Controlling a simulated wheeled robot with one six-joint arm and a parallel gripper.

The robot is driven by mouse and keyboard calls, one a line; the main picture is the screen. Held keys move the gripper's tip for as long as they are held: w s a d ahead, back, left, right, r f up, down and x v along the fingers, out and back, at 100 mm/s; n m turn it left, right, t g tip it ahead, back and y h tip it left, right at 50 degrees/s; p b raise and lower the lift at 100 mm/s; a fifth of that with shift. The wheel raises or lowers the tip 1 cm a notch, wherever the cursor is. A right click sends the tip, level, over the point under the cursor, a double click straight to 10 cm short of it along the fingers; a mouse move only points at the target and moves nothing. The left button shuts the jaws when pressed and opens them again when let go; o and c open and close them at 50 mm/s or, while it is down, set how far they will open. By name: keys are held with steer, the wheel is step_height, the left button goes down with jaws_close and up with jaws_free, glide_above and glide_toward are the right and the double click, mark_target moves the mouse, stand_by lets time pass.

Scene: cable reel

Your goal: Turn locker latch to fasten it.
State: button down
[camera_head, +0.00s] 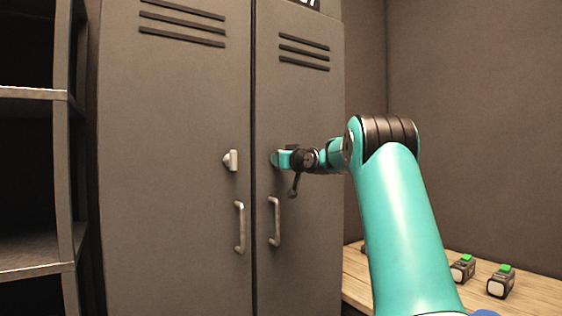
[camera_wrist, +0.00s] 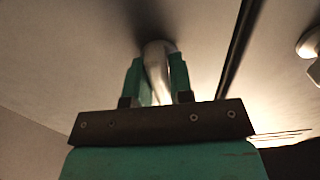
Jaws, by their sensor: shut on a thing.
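The grey locker (camera_head: 180,95) has two doors with a narrow dark gap between them. My gripper (camera_head: 276,158) is at the right door, just right of the gap. In the wrist view, its two teal fingers (camera_wrist: 158,72) are closed around a rounded metal latch (camera_wrist: 156,55) on the door face. In the head view the latch is hidden behind my gripper, so its angle is hard to tell. A small metal catch (camera_head: 231,160) sits on the left door, across the gap; it also shows at the right edge of the wrist view (camera_wrist: 312,45).
Metal pull handles stand out below on the left door (camera_head: 239,227) and the right door (camera_head: 275,221). An open shelf (camera_head: 35,94) stands at the left. A wooden table (camera_head: 535,304) at the lower right holds small green-topped devices (camera_head: 500,281).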

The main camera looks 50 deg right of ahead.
steer(key=c, duration=1.1)
jaws_free()
steer(key=shift+w, duration=0.15)
steer(key=shift+s, duration=0.35)
steer(key=b+v, duration=0.1)
steer(key=v, duration=0.7)
steer(key=b+v, duration=0.2)
steer(key=v, duration=0.6)
steer(key=shift+s+a, duration=0.35)
